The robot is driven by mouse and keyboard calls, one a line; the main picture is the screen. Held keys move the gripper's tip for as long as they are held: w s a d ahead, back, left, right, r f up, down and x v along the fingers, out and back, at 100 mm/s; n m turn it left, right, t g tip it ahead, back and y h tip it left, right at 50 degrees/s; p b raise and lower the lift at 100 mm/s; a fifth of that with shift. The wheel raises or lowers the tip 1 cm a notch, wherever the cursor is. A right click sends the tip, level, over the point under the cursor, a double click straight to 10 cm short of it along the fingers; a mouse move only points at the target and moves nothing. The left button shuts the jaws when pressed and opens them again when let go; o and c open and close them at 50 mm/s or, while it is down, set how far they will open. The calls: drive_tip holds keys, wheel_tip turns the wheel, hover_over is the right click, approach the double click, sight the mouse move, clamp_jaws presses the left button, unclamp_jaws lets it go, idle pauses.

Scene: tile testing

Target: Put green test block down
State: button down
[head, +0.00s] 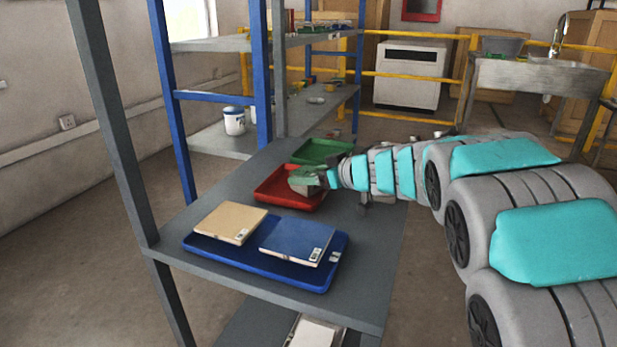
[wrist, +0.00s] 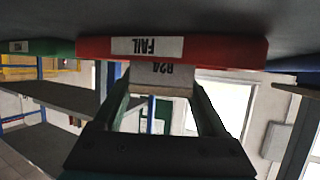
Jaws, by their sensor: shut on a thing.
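My gripper (head: 312,181) is shut on a small block (head: 303,189) at the red tray (head: 268,196). In the head view the block shows a grey-beige side with green above it; I cannot tell whether that green is block or finger. In the wrist view, which is upside down, the block (wrist: 160,75) sits between the fingertips with a grey, marked face and a pale edge. The red tray's wall (wrist: 225,50) with a FAIL label is right behind it. I cannot tell whether the block touches the tray.
A green tray (head: 323,151) lies behind the red one. A blue tray (head: 212,252) in front holds a beige tile (head: 231,222) and a blue tile (head: 297,241). All rest on a grey shelf (head: 370,262) with a grey upright (head: 115,125) at left.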

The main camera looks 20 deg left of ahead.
unclamp_jaws()
drive_tip(key=shift+f, duration=0.1)
drive_tip(key=shift+r, duration=0.2)
drive_tip(key=p+v, duration=0.1)
drive_tip(key=v, duration=1.1)
drive_tip(key=shift+f, duration=0.1)
